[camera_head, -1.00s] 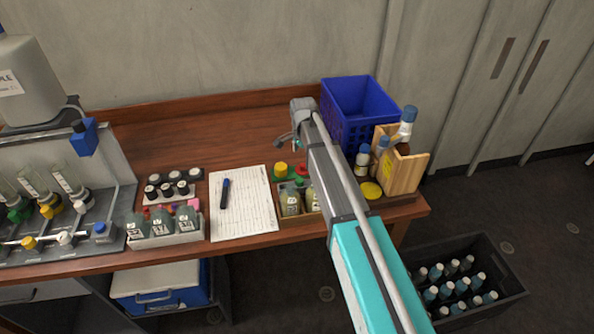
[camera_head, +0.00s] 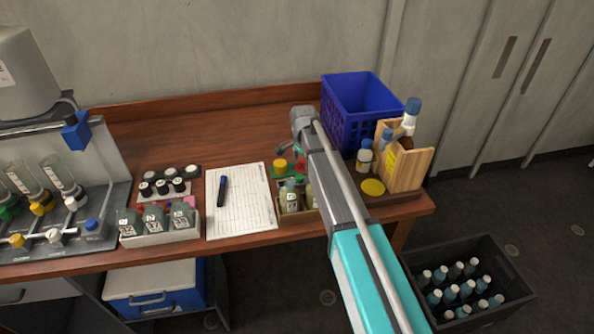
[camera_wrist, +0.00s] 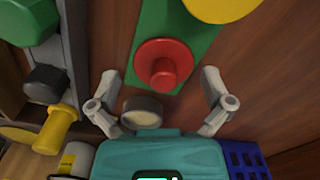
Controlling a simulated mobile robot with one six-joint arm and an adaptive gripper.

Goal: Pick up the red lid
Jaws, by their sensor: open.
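The red lid (camera_wrist: 163,64) is round with a raised knob. It sits on a green strip (camera_wrist: 150,20) in the wrist view. My gripper (camera_wrist: 161,86) is open and empty, with one finger on each side of the lid and a gap to both. I cannot tell the height left between fingertips and lid.
A yellow lid (camera_wrist: 222,6) is close to the red one. A small round grey-rimmed piece (camera_wrist: 142,112) lies near the fingers. A blue crate (camera_head: 360,103), a wooden holder (camera_head: 408,167) and bottles (camera_head: 291,198) stand around. A clipboard sheet (camera_head: 241,203) lies to the left.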

